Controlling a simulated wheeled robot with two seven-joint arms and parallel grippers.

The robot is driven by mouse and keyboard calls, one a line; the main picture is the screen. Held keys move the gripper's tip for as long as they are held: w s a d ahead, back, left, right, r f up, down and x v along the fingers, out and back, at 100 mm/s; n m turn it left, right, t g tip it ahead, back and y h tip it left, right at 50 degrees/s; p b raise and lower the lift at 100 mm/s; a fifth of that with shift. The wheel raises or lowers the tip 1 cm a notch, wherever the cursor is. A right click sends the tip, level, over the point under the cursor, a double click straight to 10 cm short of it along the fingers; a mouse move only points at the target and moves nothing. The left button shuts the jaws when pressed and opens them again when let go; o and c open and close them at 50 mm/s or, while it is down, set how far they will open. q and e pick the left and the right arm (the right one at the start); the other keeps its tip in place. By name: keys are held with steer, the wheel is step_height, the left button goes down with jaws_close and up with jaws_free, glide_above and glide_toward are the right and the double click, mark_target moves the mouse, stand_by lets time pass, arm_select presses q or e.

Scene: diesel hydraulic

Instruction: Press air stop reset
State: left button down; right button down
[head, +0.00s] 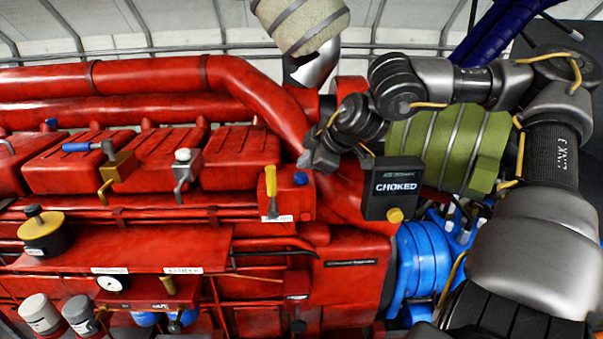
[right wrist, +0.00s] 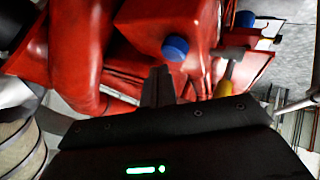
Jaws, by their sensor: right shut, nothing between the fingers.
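A round blue button (head: 300,178) sits on a red box (head: 289,200) at the right end of the engine's upper row; a lever with a yellow handle (head: 270,182) is just left of it. In the right wrist view the blue button (right wrist: 175,47) shows just beyond the fingertips, slightly right, with the yellow handle (right wrist: 226,80) farther right. No label naming the air stop reset is readable. My right gripper (head: 306,162) is shut and empty, close to the button; it also shows in the right wrist view (right wrist: 159,72). Contact cannot be told. My left gripper is not in view.
A black box marked CHOKED (head: 394,188) with a yellow knob (head: 395,215) stands right of my gripper. A thick red pipe (head: 255,85) runs behind it. A second blue cap (right wrist: 244,19) shows at the right wrist view's top. Several valves and gauges are at left.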

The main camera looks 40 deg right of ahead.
mark_target(305, 176)
steer(key=shift+w+r+p, duration=0.15)
steer(key=shift+r+p, duration=0.2)
steer(key=shift+r, duration=0.1)
steer(key=shift+r+p, duration=1.15)
steer(key=shift+r, duration=0.95)
steer(key=shift+a, duration=0.1)
